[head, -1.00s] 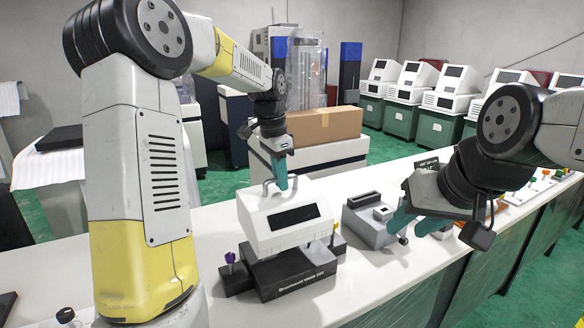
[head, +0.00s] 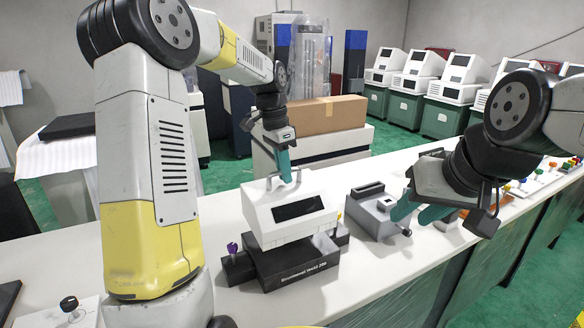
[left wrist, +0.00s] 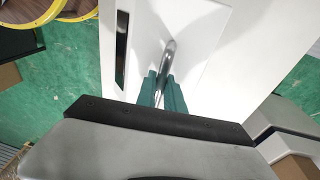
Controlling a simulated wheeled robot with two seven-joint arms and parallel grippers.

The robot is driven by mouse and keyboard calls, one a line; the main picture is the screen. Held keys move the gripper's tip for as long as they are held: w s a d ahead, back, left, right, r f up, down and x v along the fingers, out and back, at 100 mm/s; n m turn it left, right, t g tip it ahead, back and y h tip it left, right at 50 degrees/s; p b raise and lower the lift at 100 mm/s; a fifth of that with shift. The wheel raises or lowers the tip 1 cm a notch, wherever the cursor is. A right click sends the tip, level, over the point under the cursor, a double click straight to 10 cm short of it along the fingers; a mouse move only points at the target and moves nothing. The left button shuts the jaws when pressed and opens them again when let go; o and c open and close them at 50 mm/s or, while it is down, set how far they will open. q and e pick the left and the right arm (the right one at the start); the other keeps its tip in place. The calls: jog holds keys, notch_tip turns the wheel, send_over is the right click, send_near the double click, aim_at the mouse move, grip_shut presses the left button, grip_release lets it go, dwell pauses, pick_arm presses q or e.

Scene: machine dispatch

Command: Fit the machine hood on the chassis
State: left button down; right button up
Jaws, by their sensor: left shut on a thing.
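The white machine hood (head: 291,190), with a dark window on its front, sits over the black chassis (head: 300,266), covering the chassis's upper part. Whether it is fully seated I cannot tell. A metal handle stands on top of the hood. My left gripper (head: 284,176) is above the hood with its teal fingers shut on this handle; the left wrist view shows the fingers around the handle (left wrist: 169,58). The chassis's printed front and its two ends stay visible. My right gripper (head: 414,215) is at the right, its teal fingers apart, with no object seen between them.
A grey device (head: 378,212) stands on the white table (head: 345,293) right of the chassis, near my right gripper. A purple knob (head: 232,248) stands at the chassis's left end. A cardboard box (head: 328,114) is behind. Several finished machines (head: 455,75) line the back.

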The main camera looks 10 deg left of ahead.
aim_at(285, 186)
pick_arm(q)
jog(key=shift+f, duration=2.1)
jog(key=shift+s+d, duration=0.1)
jog(key=shift+s, duration=0.05)
jog(key=shift+f, duration=1.6)
dwell(0.3)
jog(key=c, duration=1.4)
grip_release()
jog(key=shift+o, duration=0.2)
jog(key=shift+g, duration=0.3)
